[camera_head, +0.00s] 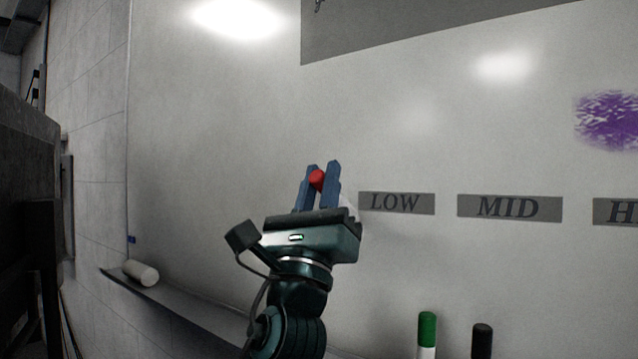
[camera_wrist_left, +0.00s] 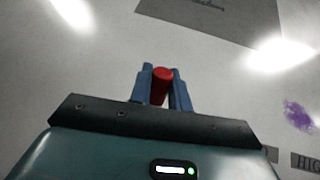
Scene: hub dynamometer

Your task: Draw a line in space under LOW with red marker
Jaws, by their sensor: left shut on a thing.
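My left gripper (camera_head: 320,182) is shut on the red marker (camera_head: 317,180) and holds it in front of the whiteboard (camera_head: 220,120), left of the LOW label (camera_head: 396,203). In the left wrist view, the red marker (camera_wrist_left: 161,85) sits between the two blue fingers of the left gripper (camera_wrist_left: 163,88). Most of the marker's body and its tip are hidden, and I cannot tell whether it touches the board. The board under LOW shows no mark. My right gripper is not in view.
A MID label (camera_head: 509,207) and a partly cut-off label (camera_head: 617,212) lie to the right of LOW. A green-capped marker (camera_head: 427,332) and a black-capped marker (camera_head: 481,342) stand below. A white cylinder (camera_head: 141,272) lies on the board's ledge (camera_head: 190,313). A purple scribble (camera_head: 608,120) is at right.

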